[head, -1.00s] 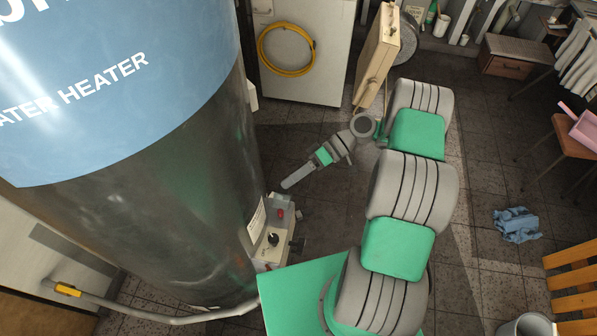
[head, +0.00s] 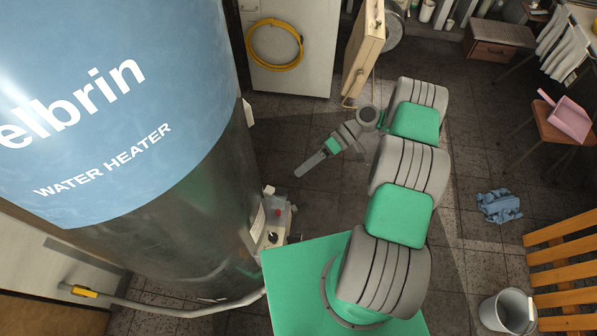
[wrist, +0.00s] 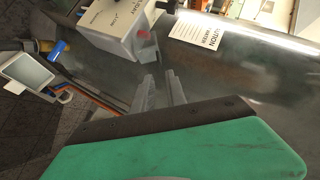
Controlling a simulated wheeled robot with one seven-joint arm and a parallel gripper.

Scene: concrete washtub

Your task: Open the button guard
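The pale control box (head: 273,228) is fixed to the lower side of the water heater, with a dark knob (head: 274,238) on its face. In the wrist view the box (wrist: 118,38) is at the top, and a small red part (wrist: 143,33) shows at its right end. A separate button guard is too small to make out clearly, and I cannot tell its position. My gripper (head: 299,174) is above and beyond the box, apart from it. In the wrist view the two fingers of my gripper (wrist: 161,78) are apart with nothing between them, pointing toward the box.
The large water heater (head: 120,120) fills the left side. A pipe with a yellow handle (head: 84,292) runs along the floor. A wooden case (head: 363,50) and a white cabinet (head: 290,50) stand behind. A blue cloth (head: 499,206) and a bucket (head: 507,312) are at right.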

